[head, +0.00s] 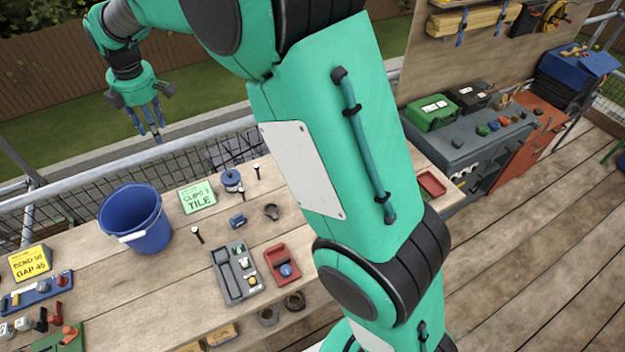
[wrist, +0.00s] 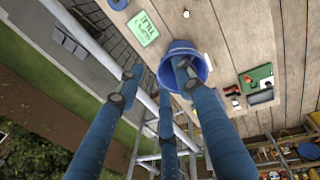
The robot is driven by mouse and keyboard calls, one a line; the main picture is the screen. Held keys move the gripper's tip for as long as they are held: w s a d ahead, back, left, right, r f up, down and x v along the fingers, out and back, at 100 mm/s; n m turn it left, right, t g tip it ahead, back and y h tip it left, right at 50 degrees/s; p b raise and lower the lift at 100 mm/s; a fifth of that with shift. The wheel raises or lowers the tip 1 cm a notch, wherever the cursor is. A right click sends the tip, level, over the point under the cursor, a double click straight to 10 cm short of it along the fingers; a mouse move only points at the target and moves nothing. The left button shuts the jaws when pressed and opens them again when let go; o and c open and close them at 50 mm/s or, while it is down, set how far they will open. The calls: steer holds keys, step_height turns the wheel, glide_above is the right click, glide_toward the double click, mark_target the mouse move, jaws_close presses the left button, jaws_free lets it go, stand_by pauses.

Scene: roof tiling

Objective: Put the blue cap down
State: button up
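A small round blue piece, which looks like the blue cap (head: 286,270), lies in the red tray (head: 271,257) on the wooden deck. My gripper (head: 149,128) hangs over the railing at the upper left, well away from that tray, with its fingers pointing down. In the wrist view my gripper (wrist: 158,85) has its blue fingers spread, with nothing visible between them. A larger round blue thing (head: 231,180) sits beside the green tile sign; I cannot tell if it is a cap.
A blue bucket (head: 150,232) stands left of the green sign (head: 197,197). A grey compartment tray (head: 237,274) holds small parts beside the red tray. The metal railing (head: 75,190) runs along the deck's far edge. A grey cabinet (head: 455,140) stands at the right.

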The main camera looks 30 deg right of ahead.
steer(key=s+d+r+m+t, duration=0.1)
steer(key=s+d+r+m, duration=0.45)
steer(key=s+d, duration=0.4)
steer(key=s+d+r+m+t, duration=0.1)
steer(key=s+d+r+m, duration=0.3)
steer(key=s+d+r, duration=0.55)
steer(key=s+d+f+m, duration=0.2)
steer(key=s+m, duration=0.1)
steer(key=s, duration=0.5)
steer(key=s+d+f+m+t, duration=0.1)
steer(key=s+d+f+m, duration=0.1)
steer(key=s, duration=0.6)
steer(key=s+d+f+m, duration=0.2)
steer(key=s+d+m, duration=0.2)
steer(key=s, duration=0.5)
steer(key=shift+f+m+t+h, duration=0.3)
steer(key=shift+m+t, duration=0.1)
steer(key=shift+m, duration=0.25)
steer(key=shift+d+f, duration=0.1)
steer(key=shift+f, duration=0.05)
step_height(320, 180, down, 14)
steer(key=b, duration=1.4)
